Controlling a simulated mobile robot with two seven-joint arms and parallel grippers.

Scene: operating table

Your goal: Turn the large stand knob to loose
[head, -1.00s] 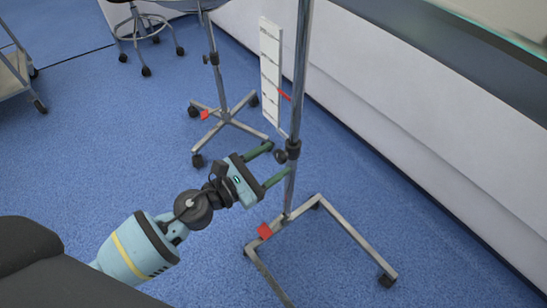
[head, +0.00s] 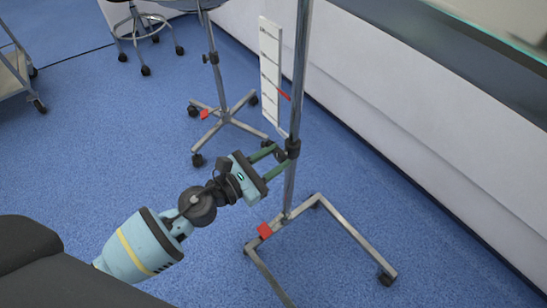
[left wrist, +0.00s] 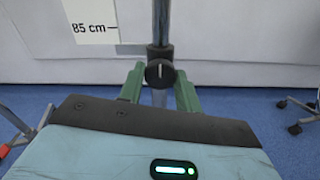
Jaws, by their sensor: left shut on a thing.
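The large stand knob (left wrist: 160,73) is a round black knob with a light pointer line, on a black collar of the upright metal pole (head: 297,95). In the left wrist view it sits between the two green fingers of my left gripper (left wrist: 160,85). The pointer line looks close to vertical there. In the head view the fingers of my left gripper (head: 276,159) reach the collar (head: 292,148) and are shut on the knob, which they largely hide. My right gripper is in neither view.
The stand's wheeled frame base (head: 345,230) with a red pedal (head: 264,231) is on the blue floor. A white scale board (head: 270,70) hangs by the pole. A second wheeled stand (head: 226,116) is behind. A white wall runs along the right.

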